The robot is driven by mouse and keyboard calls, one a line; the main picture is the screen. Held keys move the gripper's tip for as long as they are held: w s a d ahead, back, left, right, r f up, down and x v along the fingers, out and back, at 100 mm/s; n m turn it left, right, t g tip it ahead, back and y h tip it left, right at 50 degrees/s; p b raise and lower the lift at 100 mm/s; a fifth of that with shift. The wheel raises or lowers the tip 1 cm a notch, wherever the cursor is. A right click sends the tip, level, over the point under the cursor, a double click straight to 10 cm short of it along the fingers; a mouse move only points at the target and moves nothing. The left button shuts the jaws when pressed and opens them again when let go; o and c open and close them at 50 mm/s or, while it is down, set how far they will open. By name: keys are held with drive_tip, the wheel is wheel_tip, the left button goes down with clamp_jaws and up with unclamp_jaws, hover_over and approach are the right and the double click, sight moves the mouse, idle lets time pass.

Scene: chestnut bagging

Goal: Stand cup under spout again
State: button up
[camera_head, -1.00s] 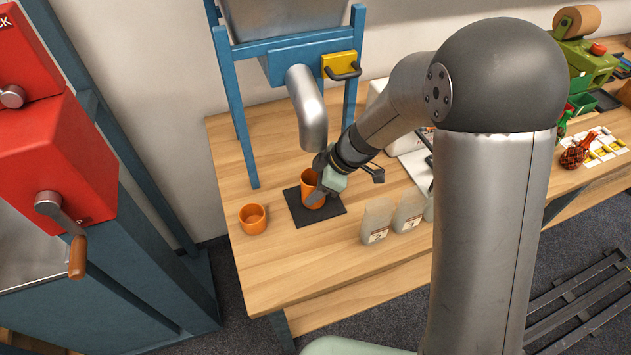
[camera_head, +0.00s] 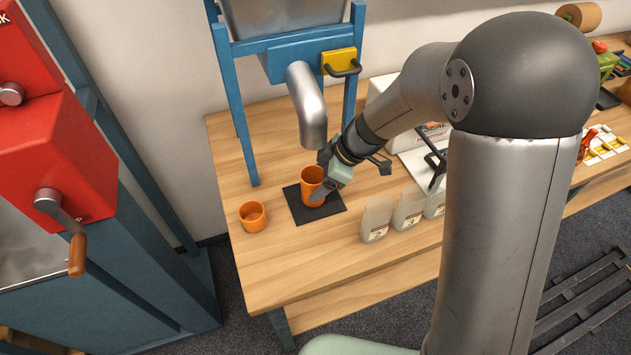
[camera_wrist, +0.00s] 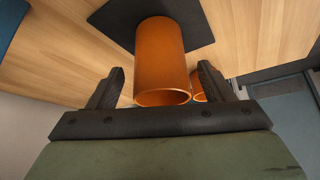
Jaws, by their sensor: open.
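An orange cup (camera_head: 312,184) stands upright on the dark square mat (camera_head: 333,208), below the grey metal spout (camera_head: 308,108). My gripper (camera_head: 319,180) is open at the cup's right side in the head view. In the wrist view, the cup (camera_wrist: 161,60) lies ahead between the two black fingers of my gripper (camera_wrist: 160,92), with a gap showing on each side. The dark mat (camera_wrist: 200,22) shows behind it. Part of the cup's right side is hidden by my gripper in the head view.
A second, shorter orange cup (camera_head: 252,217) stands on the wooden table (camera_head: 290,265) left of the mat. Several pale bottles (camera_head: 377,218) stand right of the mat. A blue frame (camera_head: 237,110) with a yellow handle plate (camera_head: 340,62) carries the spout.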

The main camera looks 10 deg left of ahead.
drive_tip(key=v, duration=1)
drive_tip(key=shift+b, duration=0.3)
drive_tip(key=s+d+m+t+h, duration=0.1)
drive_tip(key=s+d+m+h, duration=0.4)
drive_tip(key=s+d+m, duration=1.3)
drive_tip(key=shift+s+d+f+m+h, duration=0.3)
drive_tip(key=shift+s+d+m+h, duration=0.1)
drive_tip(key=shift+d, duration=0.25)
